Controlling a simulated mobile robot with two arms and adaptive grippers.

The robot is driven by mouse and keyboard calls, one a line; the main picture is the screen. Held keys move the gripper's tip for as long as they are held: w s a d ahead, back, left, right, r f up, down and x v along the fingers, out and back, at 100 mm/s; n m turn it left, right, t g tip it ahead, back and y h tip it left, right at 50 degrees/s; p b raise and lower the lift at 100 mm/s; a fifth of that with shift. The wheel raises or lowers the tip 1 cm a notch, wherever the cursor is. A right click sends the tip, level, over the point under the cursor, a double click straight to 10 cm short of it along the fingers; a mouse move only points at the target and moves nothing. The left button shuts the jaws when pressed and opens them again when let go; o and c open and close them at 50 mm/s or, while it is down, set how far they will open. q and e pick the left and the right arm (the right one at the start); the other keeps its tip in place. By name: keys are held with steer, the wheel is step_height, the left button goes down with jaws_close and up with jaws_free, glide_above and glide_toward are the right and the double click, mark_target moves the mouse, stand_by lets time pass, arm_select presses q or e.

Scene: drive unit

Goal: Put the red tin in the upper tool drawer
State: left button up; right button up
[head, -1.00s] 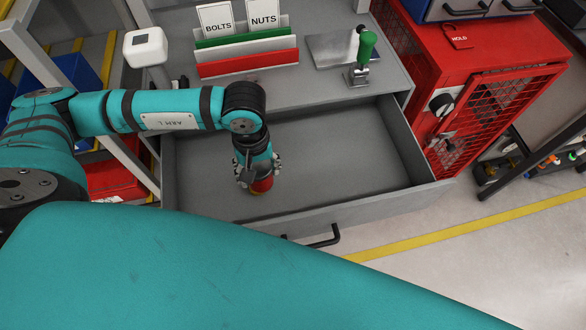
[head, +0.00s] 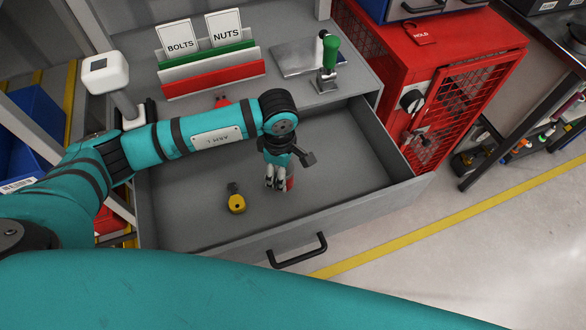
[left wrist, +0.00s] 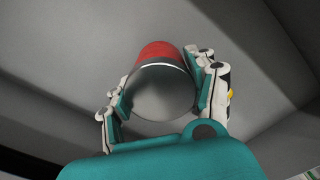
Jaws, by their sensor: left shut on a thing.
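The red tin (head: 290,183) is inside the open drawer (head: 295,238), partly hidden behind my left fingers in the head view. In the left wrist view the red tin (left wrist: 160,52) shows a round, shiny metal end between the fingers. My left gripper (head: 277,183) points down into the drawer and is shut on the tin; its fingers (left wrist: 163,95) lie on both sides of it. I cannot tell whether the tin touches the drawer floor. My right gripper is not in view.
A small yellow and dark object (head: 237,203) lies in the drawer, left of my gripper. Bolts and nuts card holders (head: 212,70) and a green-handled tool (head: 329,62) stand on the worktop. A red mesh cabinet (head: 450,90) stands to the right. The drawer's right part is clear.

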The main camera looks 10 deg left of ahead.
arm_select(q)
steer(key=shift+w+d, duration=1)
steer(key=shift+d, duration=0.1)
steer(key=shift+w+d+f+p, duration=0.15)
steer(key=shift+f+p, duration=0.5)
steer(key=shift+f, duration=1.25)
steer(key=shift+f, duration=0.15)
steer(key=o, duration=1.3)
step_height(320, 180, up, 12)
steer(key=shift+r+b, duration=0.2)
steer(key=shift+b, duration=0.45)
